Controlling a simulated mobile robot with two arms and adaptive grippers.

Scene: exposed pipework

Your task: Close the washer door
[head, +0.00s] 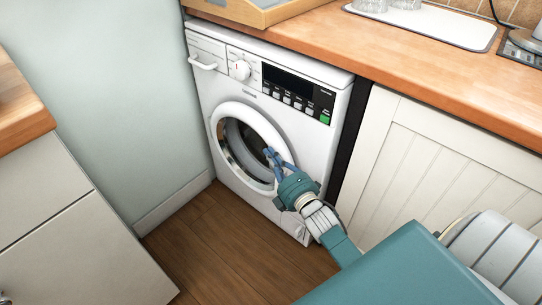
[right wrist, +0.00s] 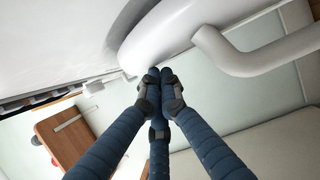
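The white washer (head: 325,85) stands under the wooden counter. Its round door (head: 226,112) has a white rim, a silver inner ring and dark glass. The door lies flush or nearly flush with the front; I cannot tell whether it is latched. My right gripper (head: 272,158) is in front of the door's right part, covering some of the rim. In the right wrist view its blue fingers (right wrist: 158,76) come together at the tips with nothing seen between them. A white curved surface (right wrist: 160,35) is just beyond the tips; contact is unclear. My left gripper is not in view.
A grey cabinet (head: 70,240) with a wooden top stands at the left. A cream panelled cabinet (head: 430,165) is right of the washer. A wooden tray (head: 262,12) and a white tray (head: 425,24) rest on the counter. The wooden floor (head: 215,245) before the washer is clear.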

